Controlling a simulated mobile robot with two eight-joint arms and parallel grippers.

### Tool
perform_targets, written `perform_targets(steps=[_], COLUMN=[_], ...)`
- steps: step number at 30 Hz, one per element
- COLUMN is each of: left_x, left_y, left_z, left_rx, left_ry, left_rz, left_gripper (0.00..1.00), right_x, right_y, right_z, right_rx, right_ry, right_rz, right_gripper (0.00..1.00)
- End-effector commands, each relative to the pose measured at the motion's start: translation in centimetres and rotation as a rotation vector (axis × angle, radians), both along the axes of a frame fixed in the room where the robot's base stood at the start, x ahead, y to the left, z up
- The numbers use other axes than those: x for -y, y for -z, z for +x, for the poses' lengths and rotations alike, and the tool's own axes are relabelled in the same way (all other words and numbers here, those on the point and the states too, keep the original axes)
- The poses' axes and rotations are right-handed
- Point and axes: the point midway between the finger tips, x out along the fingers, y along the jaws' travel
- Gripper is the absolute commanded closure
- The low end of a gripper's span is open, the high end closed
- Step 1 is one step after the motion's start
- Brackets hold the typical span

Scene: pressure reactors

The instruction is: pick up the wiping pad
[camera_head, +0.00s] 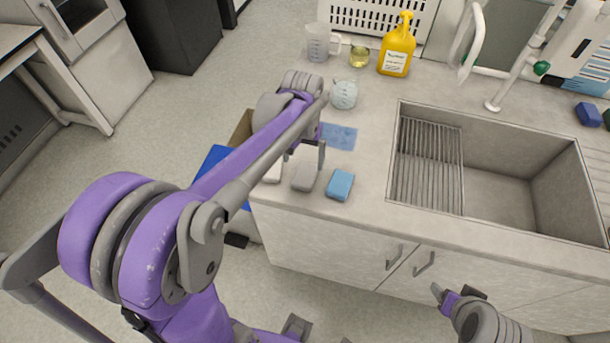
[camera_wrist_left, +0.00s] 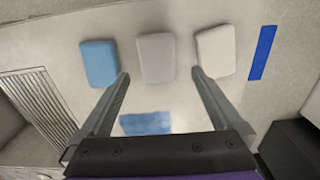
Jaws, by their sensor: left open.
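Three block-shaped pads lie in a row near the counter's front left edge: a white one (camera_head: 272,173), a grey one (camera_head: 305,177) and a blue one (camera_head: 340,185). I cannot tell from looks which is the wiping pad. My left gripper (camera_head: 306,158) is open and empty above the row. In the left wrist view its fingertips (camera_wrist_left: 160,74) straddle the grey pad (camera_wrist_left: 157,58), with the blue pad (camera_wrist_left: 100,63) left and the white pad (camera_wrist_left: 215,51) right. Contact is not visible. My right gripper (camera_head: 457,293) is low, before the cabinets; its jaw opening is unclear.
A flat blue cloth (camera_head: 338,137) lies behind the pads. A round glass vessel (camera_head: 344,94), a beaker (camera_head: 318,44) and a yellow bottle (camera_head: 397,48) stand further back. A sink (camera_head: 500,203) with a drying rack (camera_head: 428,165) is to the right.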

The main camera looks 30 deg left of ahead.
Motion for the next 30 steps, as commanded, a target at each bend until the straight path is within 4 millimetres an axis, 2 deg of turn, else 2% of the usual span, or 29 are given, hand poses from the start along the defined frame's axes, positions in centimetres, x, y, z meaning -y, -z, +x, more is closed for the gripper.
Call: perform_targets(steps=[1, 8, 16, 25, 26, 30], left_x=[0.0, 0.2, 0.6, 0.6, 0.6, 0.6], left_y=[0.8, 2.5, 6.3, 6.8, 6.8, 6.8], left_z=[0.0, 0.0, 0.0, -0.1, -0.1, -0.1], left_rx=[0.0, 0.001, 0.001, 0.001, 0.001, 0.001], left_ry=[0.0, 0.001, 0.001, 0.0, 0.0, 0.0], left_rz=[0.0, 0.0, 0.0, 0.0, 0.0, 0.0], left_gripper=[0.0, 0.0, 0.0, 0.0, 0.04, 0.29], right_x=[0.0, 0.0, 0.0, 0.0, 0.0, 0.0], right_y=[0.1, 0.1, 0.2, 0.2, 0.2, 0.2], right_z=[0.0, 0.0, -0.1, -0.1, -0.1, -0.1], right_rx=[-0.001, -0.001, -0.001, -0.001, -0.001, -0.001], right_ry=[0.0, 0.0, 0.0, 0.0, 0.0, 0.0], right_rz=[0.0, 0.0, 0.0, 0.0, 0.0, 0.0], right_gripper=[0.33, 0.33, 0.33, 0.33, 0.33, 0.33])
